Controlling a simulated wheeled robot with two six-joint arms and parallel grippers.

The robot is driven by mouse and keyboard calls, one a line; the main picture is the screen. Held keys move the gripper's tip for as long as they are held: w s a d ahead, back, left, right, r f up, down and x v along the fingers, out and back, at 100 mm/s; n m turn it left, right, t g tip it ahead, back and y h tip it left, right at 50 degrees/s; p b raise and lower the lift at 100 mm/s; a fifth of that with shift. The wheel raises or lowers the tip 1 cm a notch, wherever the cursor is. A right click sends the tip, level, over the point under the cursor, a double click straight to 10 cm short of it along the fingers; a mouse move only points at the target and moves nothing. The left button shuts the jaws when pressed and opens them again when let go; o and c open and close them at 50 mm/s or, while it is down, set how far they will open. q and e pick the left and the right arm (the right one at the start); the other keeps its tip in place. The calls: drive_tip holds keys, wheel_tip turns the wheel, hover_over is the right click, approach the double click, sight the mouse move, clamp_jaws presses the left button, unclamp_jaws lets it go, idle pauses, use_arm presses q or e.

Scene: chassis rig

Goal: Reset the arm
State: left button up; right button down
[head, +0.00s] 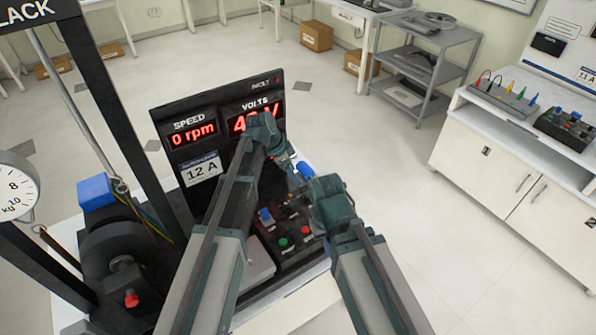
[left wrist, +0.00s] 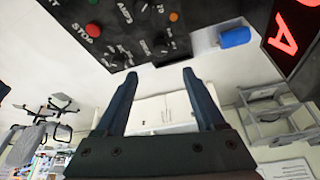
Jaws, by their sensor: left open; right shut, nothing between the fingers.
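My left gripper (head: 284,158) is in front of the lower right part of the black display board (head: 171,152). In the left wrist view its two fingers (left wrist: 159,78) are spread wide with nothing between them. My right gripper (head: 327,208) is lower and to the right, beside the control box (head: 264,233); it is shut and empty, its fingertips hard to make out. The box carries a red button (head: 305,230), a green button (head: 283,242) and several knobs. It also shows in the left wrist view (left wrist: 125,48), with "STOP" by a red button (left wrist: 93,30).
The board reads "0 rpm"; its volts figure is partly covered. A blue cylinder (head: 305,170) lies near both grippers. A dark upright frame, a motor (head: 115,245) with a blue block (head: 95,191) and a dial (head: 17,190) stand at left. Cabinets (head: 503,160) stand at right, beyond clear floor.

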use_arm(q)
drive_tip(key=shift+a+r, duration=0.25)
drive_tip(key=shift+r, duration=0.3)
use_arm(e)
drive_tip(key=shift+r, duration=0.6)
use_arm(q)
drive_tip(key=s+f+n+g+y+b, duration=0.2)
drive_tip(key=s+n, duration=0.8)
drive_tip(key=s, duration=1.5)
wheel_tip(320, 180, down, 2)
drive_tip(key=y, duration=0.3)
drive_tip(key=shift+a+f+y, duration=0.2)
drive_tip(key=shift+a+y, duration=0.1)
drive_tip(key=shift+a, duration=0.05)
use_arm(e)
wheel_tip(320, 180, down, 3)
drive_tip(key=shift+r, duration=0.1)
use_arm(q)
drive_tip(key=shift+s, duration=0.1)
use_arm(e)
drive_tip(key=shift+s, duration=0.1)
